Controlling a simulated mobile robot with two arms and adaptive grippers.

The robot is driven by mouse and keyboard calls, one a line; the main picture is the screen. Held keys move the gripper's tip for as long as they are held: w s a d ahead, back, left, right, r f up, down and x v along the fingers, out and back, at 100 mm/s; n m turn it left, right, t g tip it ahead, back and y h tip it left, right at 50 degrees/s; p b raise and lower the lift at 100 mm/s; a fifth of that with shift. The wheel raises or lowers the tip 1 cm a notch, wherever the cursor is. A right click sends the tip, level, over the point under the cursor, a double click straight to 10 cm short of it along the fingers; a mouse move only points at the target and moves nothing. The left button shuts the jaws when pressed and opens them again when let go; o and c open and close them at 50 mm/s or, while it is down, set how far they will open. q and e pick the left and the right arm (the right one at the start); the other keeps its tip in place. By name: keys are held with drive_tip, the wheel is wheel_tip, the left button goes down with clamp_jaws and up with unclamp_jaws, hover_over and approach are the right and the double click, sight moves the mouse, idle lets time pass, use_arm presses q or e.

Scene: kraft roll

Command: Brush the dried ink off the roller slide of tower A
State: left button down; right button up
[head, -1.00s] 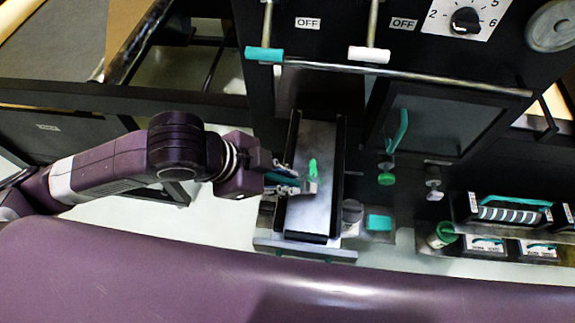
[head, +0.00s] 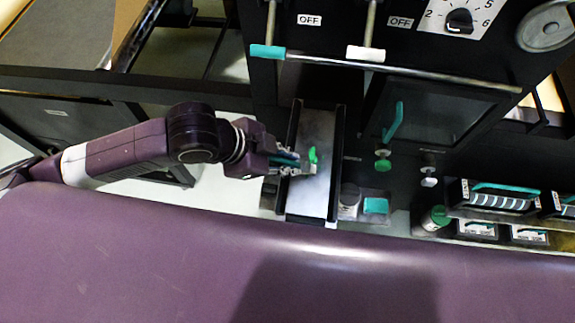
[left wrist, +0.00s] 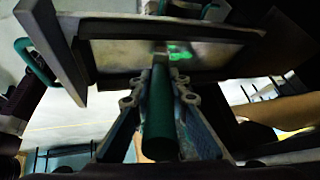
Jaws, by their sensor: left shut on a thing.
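The roller slide (head: 318,190) is a pale metal plate between two dark rails, in the middle of the head view. A bright green ink patch (head: 313,154) is on it; the patch also shows in the left wrist view (left wrist: 180,54). My left gripper (head: 290,164) reaches over the slide from the left, shut on a brush. The brush's teal handle (left wrist: 158,115) lies between the fingers, and its end is close to the ink. I cannot tell whether the bristles touch the plate. My right gripper is not in view.
A grey-lidded jar (head: 349,202) and a teal block (head: 376,206) stand right of the slide. A metal bar (head: 420,76) crosses above, on the dark machine front. A rack with a striped roll (head: 500,200) is at the right. My purple body fills the foreground.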

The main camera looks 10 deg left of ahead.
use_arm(q)
drive_tip(key=shift+w, duration=0.4)
drive_tip(key=shift+w+r+p, duration=0.15)
drive_tip(key=shift+w+p, duration=0.35)
drive_tip(key=shift+w, duration=0.25)
drive_tip(key=shift+w+p, duration=0.3)
drive_tip(key=shift+w, duration=1.5)
drive_tip(key=shift+w+f, duration=0.25)
drive_tip(key=shift+w, duration=0.7)
drive_tip(key=shift+s+d+r, duration=0.1)
drive_tip(key=shift+d, duration=0.6)
drive_tip(key=shift+s, duration=5.25)
drive_tip(key=shift+w, duration=5.4)
